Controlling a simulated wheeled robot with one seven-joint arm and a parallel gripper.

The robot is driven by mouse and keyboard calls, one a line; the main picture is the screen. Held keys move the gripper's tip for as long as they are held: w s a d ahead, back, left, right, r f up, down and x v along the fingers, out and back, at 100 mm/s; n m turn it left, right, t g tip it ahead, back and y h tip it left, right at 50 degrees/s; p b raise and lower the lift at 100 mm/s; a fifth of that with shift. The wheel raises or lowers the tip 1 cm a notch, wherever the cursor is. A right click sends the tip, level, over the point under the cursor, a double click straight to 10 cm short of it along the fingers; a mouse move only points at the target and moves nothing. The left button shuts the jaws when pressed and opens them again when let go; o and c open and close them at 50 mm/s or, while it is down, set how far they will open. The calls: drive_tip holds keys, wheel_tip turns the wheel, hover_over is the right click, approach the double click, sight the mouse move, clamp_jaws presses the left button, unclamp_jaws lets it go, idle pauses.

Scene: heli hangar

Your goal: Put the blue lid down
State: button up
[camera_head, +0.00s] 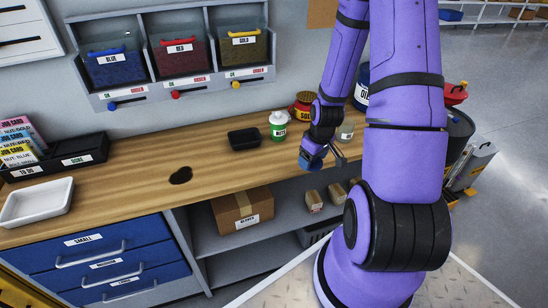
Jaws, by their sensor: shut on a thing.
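My gripper (325,158) is over the front part of the wooden workbench (215,160), at the right, below my purple arm. It is shut on a small blue thing, which appears to be the blue lid (311,160). The lid is small in this view and partly hidden by the gripper. It appears to be held above the bench's front edge; the exact gap cannot be told. A pale jar (346,131) stands just behind and right of the gripper, partly hidden by my arm.
A dark patch (181,175) and a white tray (38,201) lie farther left. Bare wood separates them.

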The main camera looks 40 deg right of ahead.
hover_over(276, 160)
drive_tip(key=shift+s+f, duration=0.2)
drive_tip(key=shift+f, duration=0.4)
drive_tip(key=shift+w+f, duration=0.1)
drive_tip(key=shift+f, duration=1.7)
drive_tip(key=shift+f, duration=0.1)
drive_tip(key=o, duration=0.9)
